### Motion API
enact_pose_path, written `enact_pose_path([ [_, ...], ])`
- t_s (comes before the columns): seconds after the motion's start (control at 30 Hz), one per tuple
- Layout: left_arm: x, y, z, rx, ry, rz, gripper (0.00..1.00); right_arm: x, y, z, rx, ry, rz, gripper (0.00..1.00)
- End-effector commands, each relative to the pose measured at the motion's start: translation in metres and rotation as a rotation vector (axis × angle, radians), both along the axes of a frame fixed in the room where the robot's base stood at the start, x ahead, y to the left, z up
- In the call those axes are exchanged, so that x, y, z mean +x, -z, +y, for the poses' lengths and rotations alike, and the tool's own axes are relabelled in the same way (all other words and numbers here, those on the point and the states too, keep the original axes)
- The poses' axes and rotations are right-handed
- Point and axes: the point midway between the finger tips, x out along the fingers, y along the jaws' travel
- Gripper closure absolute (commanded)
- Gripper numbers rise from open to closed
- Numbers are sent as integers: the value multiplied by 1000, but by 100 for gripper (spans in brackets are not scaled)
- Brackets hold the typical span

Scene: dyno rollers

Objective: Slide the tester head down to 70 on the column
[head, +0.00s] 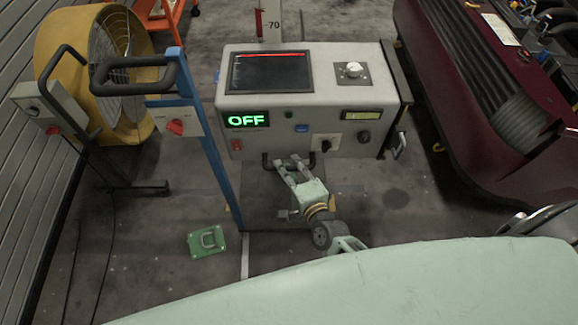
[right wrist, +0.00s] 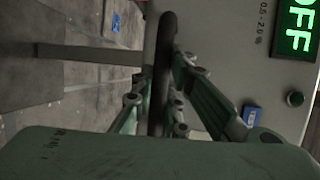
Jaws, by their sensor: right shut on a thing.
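The tester head (head: 330,105) is a grey box with a dark screen, a white dial, a green OFF display and small knobs. The column (head: 280,22) rises behind it, with the number 70 and a red mark just above the head's top edge. The lower scale is hidden by the head. My right gripper (head: 289,163) is shut on the black handle (right wrist: 165,70) under the head's front. In the right wrist view the fingers lie on both sides of the handle, with the head's panel (right wrist: 225,45) at right. My left gripper is not in view.
A yellow fan (head: 60,52) and a blue post (head: 212,165) with a black handle stand at left. A green plate (head: 207,242) lies on the floor. A dark red car (head: 450,110) is close on the right. Open floor shows at lower left.

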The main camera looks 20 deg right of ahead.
Motion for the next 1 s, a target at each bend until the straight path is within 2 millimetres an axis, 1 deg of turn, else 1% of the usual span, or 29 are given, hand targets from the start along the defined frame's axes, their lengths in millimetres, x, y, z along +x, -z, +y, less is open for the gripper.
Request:
enact_pose_path([
  [0.03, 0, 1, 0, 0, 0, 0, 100, -2, 4, 0, -7, -4, 6, 100],
  [0.27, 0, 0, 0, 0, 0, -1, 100, -2, 2, 1, -7, -4, 5, 100],
  [0.3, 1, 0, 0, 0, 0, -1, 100, -2, 2, 1, -7, -4, 4, 86],
  [0.5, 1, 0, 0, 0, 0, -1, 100, -1, 1, 0, -4, -2, 1, 69],
  [0.83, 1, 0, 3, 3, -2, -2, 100, -2, -1, 0, -1, 0, -1, 68],
  [0.93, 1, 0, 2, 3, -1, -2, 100, -10, -1, -1, -1, 0, 1, 68],
  [1.0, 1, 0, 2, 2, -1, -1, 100, -20, -3, -2, -1, 0, 2, 68],
])
